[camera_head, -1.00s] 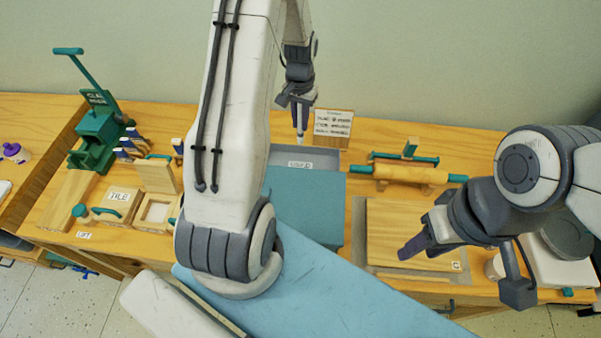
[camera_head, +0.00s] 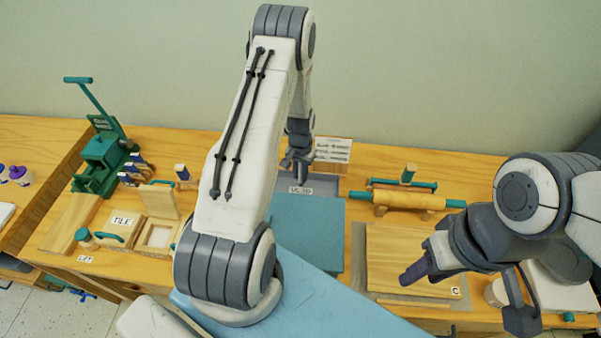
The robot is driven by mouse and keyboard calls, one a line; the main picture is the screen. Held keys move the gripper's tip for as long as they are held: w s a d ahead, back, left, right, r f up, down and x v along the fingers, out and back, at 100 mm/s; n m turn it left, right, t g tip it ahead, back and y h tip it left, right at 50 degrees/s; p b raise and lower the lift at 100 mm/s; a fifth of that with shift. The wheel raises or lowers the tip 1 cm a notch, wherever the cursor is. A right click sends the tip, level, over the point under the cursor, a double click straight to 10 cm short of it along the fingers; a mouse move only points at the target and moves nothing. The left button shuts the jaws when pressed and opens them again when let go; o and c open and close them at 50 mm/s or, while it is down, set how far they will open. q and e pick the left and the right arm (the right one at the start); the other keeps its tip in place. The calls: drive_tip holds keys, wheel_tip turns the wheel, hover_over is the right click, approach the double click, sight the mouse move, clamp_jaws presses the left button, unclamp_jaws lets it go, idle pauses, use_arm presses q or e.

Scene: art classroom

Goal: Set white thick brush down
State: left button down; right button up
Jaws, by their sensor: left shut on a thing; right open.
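My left gripper (camera_head: 297,168) points down over the grey tray (camera_head: 325,185) with a label on its front, at the back middle of the table. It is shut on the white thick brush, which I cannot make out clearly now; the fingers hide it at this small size. I cannot tell whether the brush touches the tray floor. My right gripper (camera_head: 412,274) is open and empty above the wooden board at the right.
A rolling pin (camera_head: 410,200) and a wooden board (camera_head: 395,255) are at right. A green press (camera_head: 102,155) and tile boxes (camera_head: 122,220) are at left.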

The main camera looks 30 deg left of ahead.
use_arm(q)
drive_tip(key=c, duration=1.2)
unclamp_jaws()
drive_tip(key=shift+f, duration=0.15)
drive_tip(key=o, duration=0.4)
